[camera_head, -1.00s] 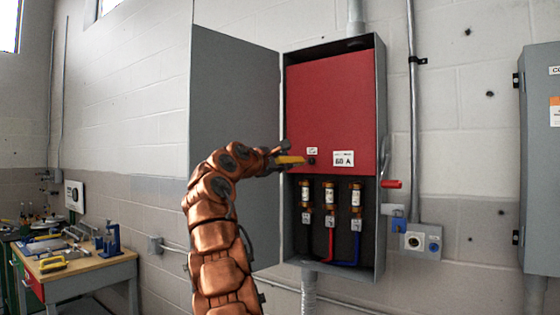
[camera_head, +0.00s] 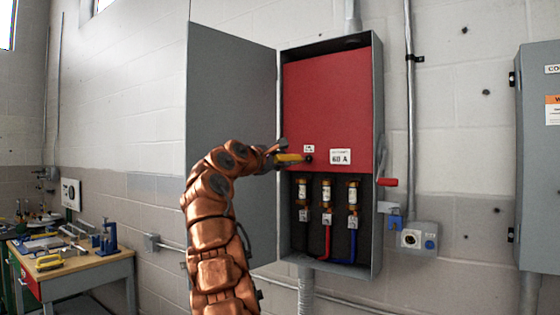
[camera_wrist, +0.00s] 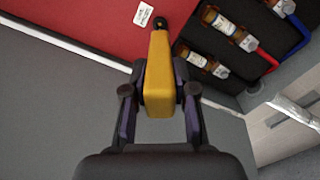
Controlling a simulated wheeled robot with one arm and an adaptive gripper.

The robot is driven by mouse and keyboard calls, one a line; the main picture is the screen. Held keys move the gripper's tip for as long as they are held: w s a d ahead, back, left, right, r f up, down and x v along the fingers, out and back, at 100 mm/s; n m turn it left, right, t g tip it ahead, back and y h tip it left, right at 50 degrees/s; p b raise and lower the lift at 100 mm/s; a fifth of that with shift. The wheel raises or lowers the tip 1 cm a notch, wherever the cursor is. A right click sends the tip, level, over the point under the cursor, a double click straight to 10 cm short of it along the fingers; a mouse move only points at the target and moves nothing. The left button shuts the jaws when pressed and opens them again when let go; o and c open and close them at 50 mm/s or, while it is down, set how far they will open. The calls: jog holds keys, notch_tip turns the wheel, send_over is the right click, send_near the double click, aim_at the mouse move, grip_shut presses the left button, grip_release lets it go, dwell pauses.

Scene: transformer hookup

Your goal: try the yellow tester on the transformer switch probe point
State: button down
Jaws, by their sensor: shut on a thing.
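My gripper (camera_wrist: 160,105) is shut on the yellow tester (camera_wrist: 158,75), which points away from the jaws toward the red panel (camera_wrist: 85,25). In the head view my gripper (camera_head: 277,158) holds the tester (camera_head: 290,158) level in front of the lower part of the red panel (camera_head: 328,105). The tester's tip is at the dark round probe point (camera_head: 308,159), left of the 60 A label (camera_head: 340,157). In the wrist view the tip overlaps the dark probe point (camera_wrist: 160,22). I cannot tell whether they touch. The switch box (camera_head: 378,120) has its door open.
The open grey door (camera_head: 230,110) stands left, close behind my arm. Several fuses (camera_head: 327,190) with cables sit below the red panel. A red-handled lever (camera_head: 387,182) sticks out at the right. A workbench (camera_head: 85,275) with tools is at the left.

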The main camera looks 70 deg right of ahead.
jog(key=shift+s+d, duration=0.1)
jog(key=shift+d, duration=0.3)
dwell(0.7)
jog(key=shift+r, duration=0.15)
jog(key=shift+p, duration=0.4)
dwell(1.0)
jog(key=shift+b+v, duration=0.55)
jog(key=shift+v, duration=0.45)
jog(key=shift+b+v, duration=0.55)
jog(key=shift+v, duration=1.85)
jog(key=shift+a, duration=0.1)
